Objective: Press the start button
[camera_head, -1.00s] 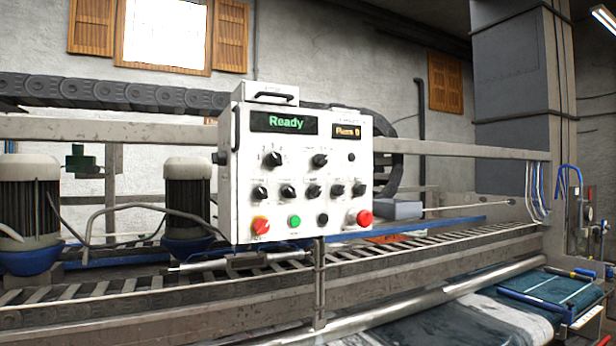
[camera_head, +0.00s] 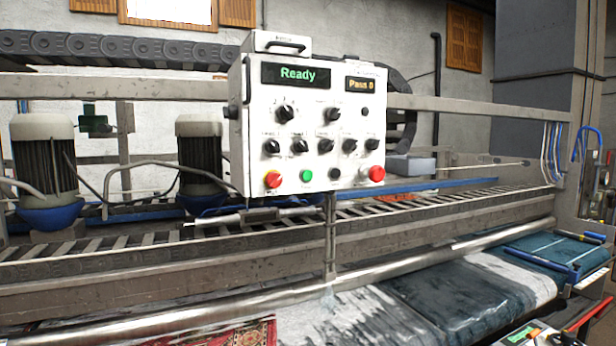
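A white control box (camera_head: 240,165) stands on a thin post in the middle of the head camera view. Its left display (camera_head: 297,75) reads "Ready" in green, and its right display (camera_head: 360,85) reads "Pass 0" in orange. My gripper is not in view.
A long metal roller (camera_head: 440,252) and grey machine rails run across below the box. Wet rugs (camera_head: 450,300) lie in front, with a patterned red rug (camera_head: 225,335) at bottom left. Motors (camera_head: 45,175) stand at left. The space directly before the panel looks clear.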

